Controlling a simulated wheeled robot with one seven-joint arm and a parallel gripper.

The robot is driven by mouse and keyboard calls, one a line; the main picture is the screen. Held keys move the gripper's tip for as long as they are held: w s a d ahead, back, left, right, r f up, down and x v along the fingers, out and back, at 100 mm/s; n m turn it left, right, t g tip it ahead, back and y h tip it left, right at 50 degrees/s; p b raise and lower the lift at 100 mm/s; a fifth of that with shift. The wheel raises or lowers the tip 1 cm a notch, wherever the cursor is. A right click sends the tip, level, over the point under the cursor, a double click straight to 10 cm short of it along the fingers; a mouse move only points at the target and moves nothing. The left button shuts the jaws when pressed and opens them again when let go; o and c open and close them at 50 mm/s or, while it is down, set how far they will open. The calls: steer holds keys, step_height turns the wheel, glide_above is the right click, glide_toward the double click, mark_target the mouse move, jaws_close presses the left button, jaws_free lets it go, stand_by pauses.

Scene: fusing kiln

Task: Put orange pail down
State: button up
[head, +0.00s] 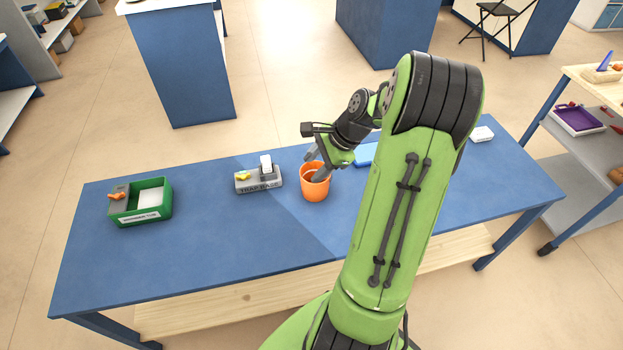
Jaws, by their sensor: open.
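The orange pail (314,189) stands upright on the blue table, right of the middle of the tabletop's left part. My gripper (316,167) is open at the pail's rim. One finger reaches down at the pail's mouth and the other is at its far side. Whether the fingers touch the pail wall cannot be told. The pail seems to rest on the tabletop. Part of its inside is hidden by my finger.
On the blue table (240,255), a grey labelled block (244,187) is just left of the pail. A green box (168,197) is farther left. A light blue item (365,153) is partly behind my arm, and a white item (482,134) is at right. The front left tabletop is clear.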

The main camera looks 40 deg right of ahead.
steer(key=s+d+f+m+t, duration=0.3)
steer(key=d+f+m, duration=0.2)
steer(key=d+m, duration=0.3)
steer(key=b, duration=0.5)
glide_above(312, 199)
steer(key=shift+y, duration=0.3)
steer(key=f, duration=1.2)
steer(key=shift+w+d, duration=0.2)
steer(key=shift+w, duration=0.05)
steer(key=shift+r, duration=0.1)
steer(key=shift+c, duration=0.2)
jaws_close()
